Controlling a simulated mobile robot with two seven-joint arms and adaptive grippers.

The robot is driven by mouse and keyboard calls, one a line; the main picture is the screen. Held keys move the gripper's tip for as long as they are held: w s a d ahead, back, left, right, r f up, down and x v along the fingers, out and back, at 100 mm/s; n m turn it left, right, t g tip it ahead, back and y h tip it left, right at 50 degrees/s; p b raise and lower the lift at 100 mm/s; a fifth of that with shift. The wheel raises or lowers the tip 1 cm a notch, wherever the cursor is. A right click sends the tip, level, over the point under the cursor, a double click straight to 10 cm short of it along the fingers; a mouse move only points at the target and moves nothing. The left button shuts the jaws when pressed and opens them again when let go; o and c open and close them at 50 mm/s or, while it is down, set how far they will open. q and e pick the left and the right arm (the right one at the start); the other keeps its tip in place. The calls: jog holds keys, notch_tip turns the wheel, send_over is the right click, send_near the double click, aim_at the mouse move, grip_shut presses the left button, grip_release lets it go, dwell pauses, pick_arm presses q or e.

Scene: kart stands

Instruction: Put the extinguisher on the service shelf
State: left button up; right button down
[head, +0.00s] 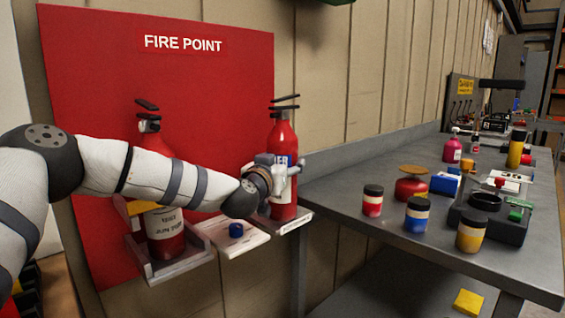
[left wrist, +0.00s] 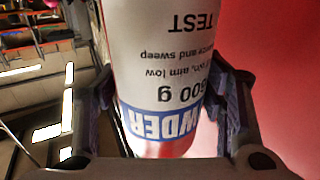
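A red extinguisher (head: 283,145) with a blue and white label stands upright on a small ledge (head: 297,224) at the right of the red FIRE POINT board. My left gripper (head: 278,172) is at its body. In the left wrist view the extinguisher (left wrist: 160,75) fills the space between the two fingers, which lie close along both sides; whether they press on it is unclear. A second red extinguisher (head: 165,242) stands in a grey holder at the left, partly hidden by my left arm. I cannot tell which surface is the service shelf. My right gripper is out of view.
A pale shelf (head: 250,243) with a blue cap (head: 236,230) sits between the holders. The grey workbench (head: 335,182) at the right carries several jars, a red can (head: 411,188) and a dark tray. A yellow block (head: 468,303) lies on the surface below.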

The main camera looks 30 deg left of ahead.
pick_arm(q)
jog(key=shift+o, duration=0.8)
jog(key=shift+r, duration=0.1)
jog(key=shift+s+r, duration=0.15)
jog(key=s+d+p, duration=0.1)
jog(key=s+p, duration=0.1)
jog(key=s, duration=0.9)
jog(key=shift+s+d, duration=0.35)
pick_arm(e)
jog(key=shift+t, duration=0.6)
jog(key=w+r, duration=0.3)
pick_arm(q)
jog(key=shift+f, duration=0.2)
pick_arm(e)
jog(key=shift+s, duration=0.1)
